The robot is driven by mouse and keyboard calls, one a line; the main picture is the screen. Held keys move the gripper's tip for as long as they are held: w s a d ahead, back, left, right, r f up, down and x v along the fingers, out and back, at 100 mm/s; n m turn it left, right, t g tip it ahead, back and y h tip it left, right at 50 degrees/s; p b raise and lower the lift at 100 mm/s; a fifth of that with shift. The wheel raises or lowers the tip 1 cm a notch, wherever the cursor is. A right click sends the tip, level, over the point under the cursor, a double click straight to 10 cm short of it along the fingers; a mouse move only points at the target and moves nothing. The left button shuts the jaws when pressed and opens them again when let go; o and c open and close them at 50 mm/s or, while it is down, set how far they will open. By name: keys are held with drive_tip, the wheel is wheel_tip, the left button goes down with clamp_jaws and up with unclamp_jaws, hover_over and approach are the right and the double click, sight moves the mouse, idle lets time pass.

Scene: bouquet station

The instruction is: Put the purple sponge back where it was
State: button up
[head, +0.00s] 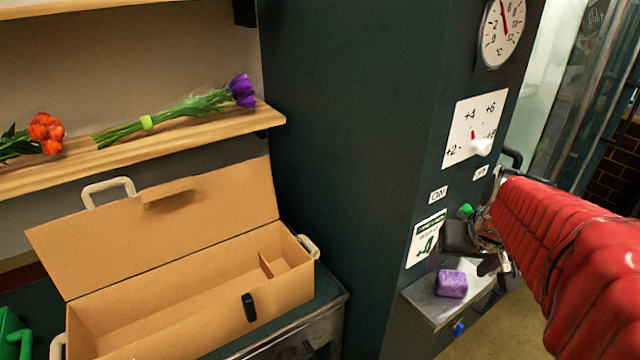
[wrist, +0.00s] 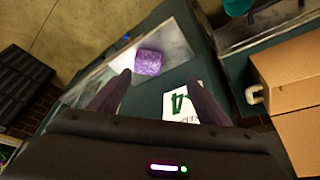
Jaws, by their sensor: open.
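The purple sponge (head: 451,283) lies on a small grey metal shelf (head: 426,301) at the lower right of the head view. In the wrist view the sponge (wrist: 149,62) sits on the pale shelf (wrist: 172,42), ahead of the fingertips and between their lines. My gripper (head: 487,262) is just above and behind the sponge in the head view, partly hidden by my red-sleeved arm. In the wrist view my gripper (wrist: 158,85) has its two dark fingers spread apart with nothing between them. The sponge appears apart from both fingers.
An open cardboard box (head: 190,290) stands on the counter at left. Orange flowers (head: 45,133) and a purple bouquet (head: 190,108) lie on a wooden shelf (head: 200,135). A dark cabinet (head: 350,120) carries a dial (head: 475,130), a gauge (head: 502,32) and a green-marked sign (head: 426,238) close to my gripper.

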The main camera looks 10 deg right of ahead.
drive_tip(key=s+a+r+n+y, duration=0.1)
drive_tip(key=s+a+n, duration=0.1)
drive_tip(key=a, duration=0.9)
drive_tip(key=s+a+r+n+t, duration=0.1)
drive_tip(key=s+a, duration=0.3)
drive_tip(key=a, duration=0.7)
drive_tip(key=shift+a+r+n+y, duration=0.3)
drive_tip(key=shift+r+n+y, duration=0.1)
drive_tip(key=shift+n, duration=0.4)
drive_tip(key=shift+s, duration=0.1)
drive_tip(key=shift+c, duration=0.4)
